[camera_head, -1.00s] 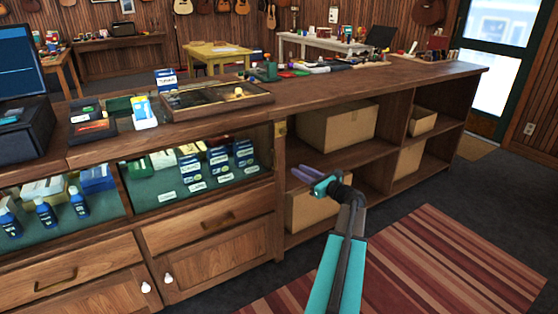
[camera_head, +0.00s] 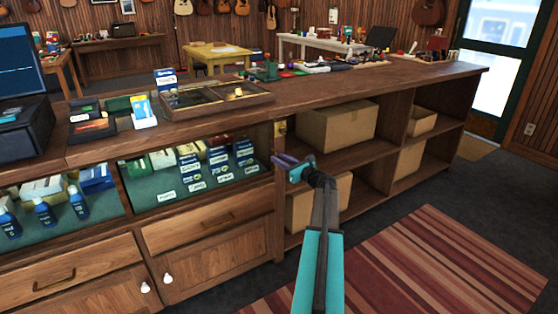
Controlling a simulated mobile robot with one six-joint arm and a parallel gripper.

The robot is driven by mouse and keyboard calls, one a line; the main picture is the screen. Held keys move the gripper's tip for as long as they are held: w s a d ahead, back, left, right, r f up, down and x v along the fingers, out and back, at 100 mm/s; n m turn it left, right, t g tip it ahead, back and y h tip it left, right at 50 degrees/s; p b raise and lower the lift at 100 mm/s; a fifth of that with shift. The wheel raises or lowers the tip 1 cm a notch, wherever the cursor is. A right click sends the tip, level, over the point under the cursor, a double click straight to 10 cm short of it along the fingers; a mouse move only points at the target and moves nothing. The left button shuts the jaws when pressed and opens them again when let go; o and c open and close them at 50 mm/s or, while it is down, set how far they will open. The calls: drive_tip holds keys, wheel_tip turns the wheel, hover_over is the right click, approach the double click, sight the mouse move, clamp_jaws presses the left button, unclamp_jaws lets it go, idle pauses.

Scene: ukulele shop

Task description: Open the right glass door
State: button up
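The display case under the counter has two glazed openings. The right glass door (camera_head: 200,172) fronts a compartment with a green floor, small boxes and white price cards; it looks shut, though the clear pane is hard to make out. The left glass front (camera_head: 62,208) shows blue bottles and boxes. A small brass-coloured fitting (camera_head: 281,128) sits on the post at the right door's upper right. My gripper (camera_head: 280,160) is in front of that post, just right of the right glass door. Its purple fingers are small and seen from behind, so their opening and any contact are unclear.
Wooden drawers (camera_head: 207,222) and cupboard doors with white knobs are below the glass. Open shelves with cardboard boxes (camera_head: 337,128) stand to the right. A tray (camera_head: 216,98) and a monitor (camera_head: 22,62) are on the counter. The floor around the striped rug (camera_head: 420,265) is clear.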

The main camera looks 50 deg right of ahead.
drive_tip(key=shift+w, duration=0.4)
clamp_jaws()
idle(1.3)
